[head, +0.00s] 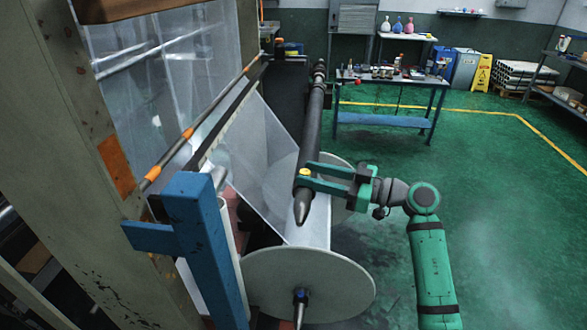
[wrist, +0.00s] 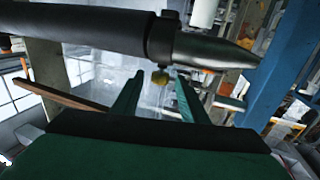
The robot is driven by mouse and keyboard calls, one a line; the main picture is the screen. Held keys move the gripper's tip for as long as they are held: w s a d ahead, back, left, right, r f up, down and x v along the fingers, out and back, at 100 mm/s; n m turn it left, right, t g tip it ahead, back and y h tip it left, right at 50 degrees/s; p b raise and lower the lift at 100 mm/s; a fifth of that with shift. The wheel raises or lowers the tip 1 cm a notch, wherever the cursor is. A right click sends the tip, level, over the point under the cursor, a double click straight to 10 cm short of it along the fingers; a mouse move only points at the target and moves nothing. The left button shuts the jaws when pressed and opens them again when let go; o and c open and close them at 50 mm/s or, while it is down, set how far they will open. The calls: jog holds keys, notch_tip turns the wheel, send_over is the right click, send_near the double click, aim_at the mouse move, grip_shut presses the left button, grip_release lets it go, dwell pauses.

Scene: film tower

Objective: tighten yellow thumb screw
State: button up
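The yellow thumb screw (head: 305,172) sits on the dark collar near the pointed end of the long black roller shaft (head: 312,125). In the wrist view my gripper (wrist: 160,84) is open, with gaps visible between the screw and both fingers. Whether a fingertip touches the collar cannot be told.
A clear film sheet (head: 262,150) runs down beside the shaft to a large white-flanged reel (head: 310,285). A blue post (head: 205,245) stands at left front. A blue workbench (head: 385,120) is at the back. Green floor (head: 500,210) is free at right.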

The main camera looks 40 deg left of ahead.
aim_at(295, 184)
jog(key=x, duration=0.5)
jog(key=shift+s+d, duration=0.1)
jog(key=shift+s, duration=0.15)
jog(key=shift+a, duration=0.75)
grip_shut()
